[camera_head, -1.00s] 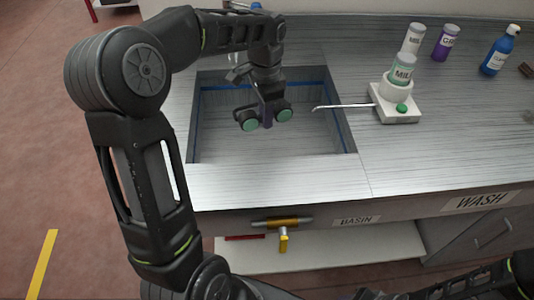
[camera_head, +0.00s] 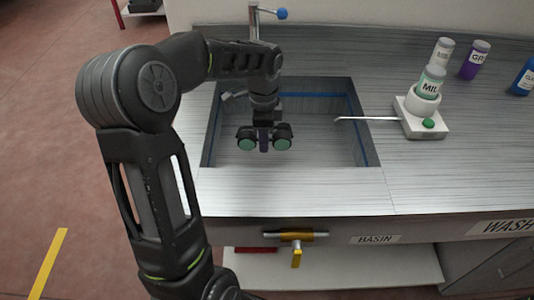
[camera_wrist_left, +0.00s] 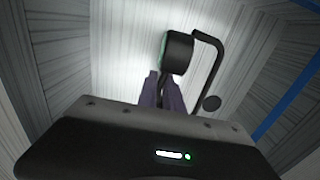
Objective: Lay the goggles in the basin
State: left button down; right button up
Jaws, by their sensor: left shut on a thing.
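The goggles (camera_head: 281,144) have round green lenses in black cups and hang lens-side toward me. My left gripper (camera_head: 264,139) is shut on them between the two lenses and holds them over the basin (camera_head: 324,172), a square sunken sink with a blue line around its inner walls. Whether the goggles touch the basin floor cannot be told. In the left wrist view the fingers (camera_wrist_left: 162,92) meet at the goggles (camera_wrist_left: 178,52), and one cup and a bent black temple arm show; the other cup is hidden. My right gripper is not in view.
A white dispenser (camera_head: 424,124) with a green button and a thin spout reaching over the basin stands to the right, holding a labelled bottle (camera_head: 432,82). More bottles stand behind it. A tap (camera_head: 254,22) rises behind the basin. A yellow-handled valve (camera_head: 296,252) is below the front edge.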

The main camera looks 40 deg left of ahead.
aim_at(264, 163)
pick_arm(q)
jog(key=shift+f, duration=0.2)
jog(key=shift+f, duration=2.4)
jog(key=shift+f, duration=0.15)
jog(key=c, duration=1.5)
grip_release()
notch_tip(264, 163, up, 12)
jog(key=shift+r+p, duration=0.2)
jog(key=shift+p, duration=0.15)
